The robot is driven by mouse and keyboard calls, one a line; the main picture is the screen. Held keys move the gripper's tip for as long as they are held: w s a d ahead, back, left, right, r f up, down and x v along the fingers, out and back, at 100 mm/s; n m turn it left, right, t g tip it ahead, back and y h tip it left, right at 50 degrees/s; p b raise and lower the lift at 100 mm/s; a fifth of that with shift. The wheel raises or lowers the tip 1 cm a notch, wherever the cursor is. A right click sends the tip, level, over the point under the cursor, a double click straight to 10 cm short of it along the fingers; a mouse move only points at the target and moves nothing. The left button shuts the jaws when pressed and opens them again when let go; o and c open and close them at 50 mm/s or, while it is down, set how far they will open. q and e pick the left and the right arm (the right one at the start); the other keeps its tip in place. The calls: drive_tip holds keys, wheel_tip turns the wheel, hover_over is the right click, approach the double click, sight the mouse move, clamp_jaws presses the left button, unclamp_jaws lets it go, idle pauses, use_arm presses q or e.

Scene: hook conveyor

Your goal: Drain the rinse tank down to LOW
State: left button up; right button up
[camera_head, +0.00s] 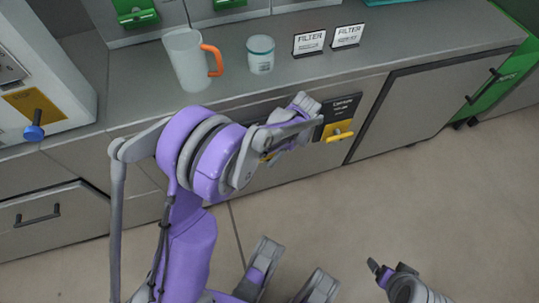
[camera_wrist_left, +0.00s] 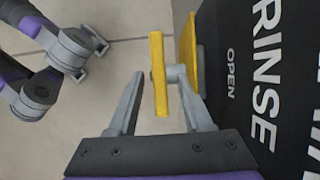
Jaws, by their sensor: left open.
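A yellow bar handle (camera_wrist_left: 158,75) stands on a grey stem in front of a yellow plate (camera_wrist_left: 190,55). It is on a black panel (camera_wrist_left: 240,90) lettered RINSE and OPEN. The bar runs along the line of the lettering. My left gripper (camera_wrist_left: 161,82) is open, with one finger on each side of the bar and a gap at the left finger. In the head view my left gripper (camera_head: 271,148) is at the cabinet front, and its arm hides most of the rinse panel. The rinse tank and its level marking cannot be made out.
A second dark panel (camera_head: 338,112) with a yellow handle (camera_head: 340,136) is just right of my left gripper. My right gripper (camera_head: 385,277) appears low over clear floor.

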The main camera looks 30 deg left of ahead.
use_arm(q)
drive_tip(key=p+v, duration=0.2)
drive_tip(key=v, duration=0.8)
idle(0.9)
drive_tip(key=s+a+r+t+h+p, duration=0.1)
drive_tip(key=s+a+r+t+h, duration=0.2)
drive_tip(key=s+a+t, duration=0.1)
drive_tip(key=f+b, duration=0.1)
drive_tip(key=f, duration=0.2)
drive_tip(key=f+b, duration=0.1)
drive_tip(key=f, duration=0.3)
drive_tip(key=f+b, duration=0.1)
drive_tip(key=f, duration=0.3)
drive_tip(key=shift+w+d, duration=0.1)
drive_tip(key=shift+d, duration=0.2)
drive_tip(key=shift+c, duration=0.3)
clamp_jaws()
